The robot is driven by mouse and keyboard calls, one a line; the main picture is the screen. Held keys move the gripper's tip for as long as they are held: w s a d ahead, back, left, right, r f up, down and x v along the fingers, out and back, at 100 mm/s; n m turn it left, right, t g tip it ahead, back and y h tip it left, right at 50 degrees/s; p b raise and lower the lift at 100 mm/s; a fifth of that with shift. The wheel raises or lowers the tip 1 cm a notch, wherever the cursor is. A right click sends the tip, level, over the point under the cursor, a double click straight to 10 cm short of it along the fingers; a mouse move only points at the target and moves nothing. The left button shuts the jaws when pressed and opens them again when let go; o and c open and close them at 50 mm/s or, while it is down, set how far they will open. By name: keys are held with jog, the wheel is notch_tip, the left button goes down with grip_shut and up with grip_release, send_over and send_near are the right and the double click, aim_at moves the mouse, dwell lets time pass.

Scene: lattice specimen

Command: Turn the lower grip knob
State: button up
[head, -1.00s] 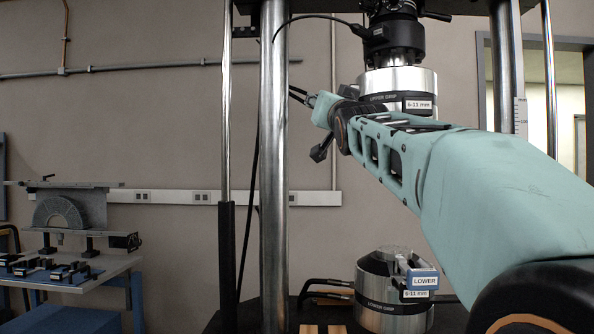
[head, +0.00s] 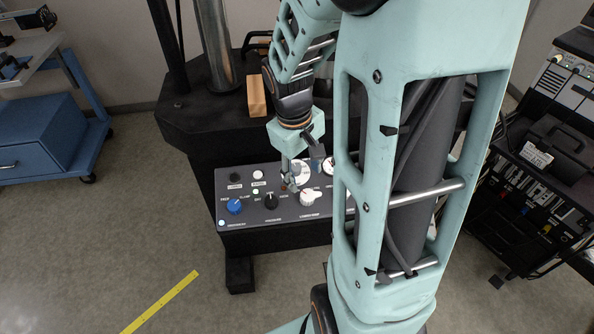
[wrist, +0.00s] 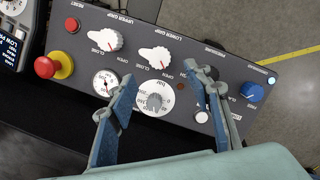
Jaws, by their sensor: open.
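The lower grip knob (wrist: 155,57) is white with a red mark, on the dark control panel (wrist: 225,65); its label and CLOSE/OPEN marks appear upside down in the wrist view. In the wrist view the knob lies between and slightly beyond the fingertips; contact is not visible. In the head view my gripper (head: 292,184) points down at the panel.
The similar upper grip knob (wrist: 105,40) is close by. A blue knob (wrist: 252,92), red emergency button (wrist: 46,67) and black knob (head: 271,201) are also on the panel.

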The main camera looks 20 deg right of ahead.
aim_at(307, 194)
jog(key=f, duration=0.3)
jog(key=d+f+b, duration=0.1)
jog(key=f, duration=0.5)
jog(key=shift+w+d+f, duration=0.2)
jog(key=shift+w+f, duration=0.1)
jog(key=shift+f, duration=0.1)
jog(key=shift+c, duration=0.6)
jog(key=c, duration=1)
